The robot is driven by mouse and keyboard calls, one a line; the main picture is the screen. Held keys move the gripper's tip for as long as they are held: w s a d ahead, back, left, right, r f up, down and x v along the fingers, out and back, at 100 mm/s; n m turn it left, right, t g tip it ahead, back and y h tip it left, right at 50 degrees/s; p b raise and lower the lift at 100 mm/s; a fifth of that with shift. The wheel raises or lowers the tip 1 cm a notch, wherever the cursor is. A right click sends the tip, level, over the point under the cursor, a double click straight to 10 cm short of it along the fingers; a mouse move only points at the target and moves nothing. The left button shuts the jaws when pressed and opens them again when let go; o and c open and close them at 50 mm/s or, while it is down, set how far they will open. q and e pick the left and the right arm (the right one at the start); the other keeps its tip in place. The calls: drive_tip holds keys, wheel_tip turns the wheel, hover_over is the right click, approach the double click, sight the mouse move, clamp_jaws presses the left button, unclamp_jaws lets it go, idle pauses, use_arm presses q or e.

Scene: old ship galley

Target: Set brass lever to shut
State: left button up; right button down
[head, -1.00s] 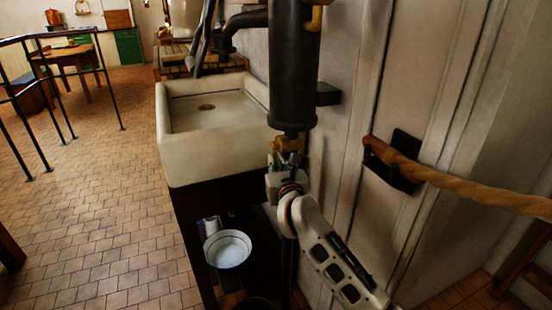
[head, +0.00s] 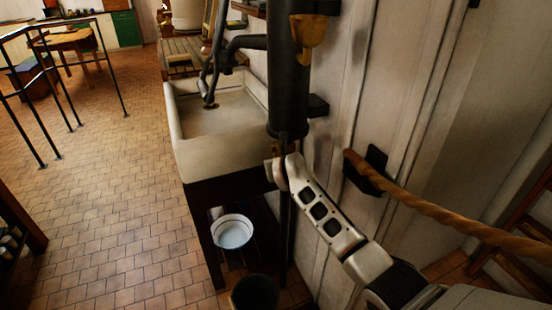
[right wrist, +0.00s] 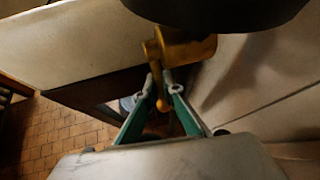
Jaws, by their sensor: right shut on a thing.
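The brass lever (right wrist: 162,92) hangs down from a brass valve body (right wrist: 180,48) under a black cylinder in the right wrist view. My right gripper (right wrist: 162,88) has its two green-sided fingers on either side of the lever, shut on it. The lever's lower end shows between the fingers. In the head view my right arm reaches up to the underside of the black upright cylinder (head: 288,85), and the fingers and lever are mostly hidden there. My left gripper is not in view.
A white sink (head: 215,145) stands left of the cylinder, with a white basin (head: 232,231) on the shelf below. A thick rope (head: 440,212) runs from a black wall plate behind my right arm. A dark bucket (head: 254,294) stands low.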

drive_tip(key=shift+s+f, duration=0.15)
drive_tip(key=shift+f, duration=0.05)
idle(0.4)
drive_tip(key=c, duration=2.4)
unclamp_jaws()
drive_tip(key=shift+c, duration=0.2)
drive_tip(key=shift+d+r, duration=0.1)
drive_tip(key=shift+r, duration=0.1)
drive_tip(key=shift+s+r, duration=0.3)
drive_tip(key=shift+s, duration=0.05)
drive_tip(key=v, duration=1.1)
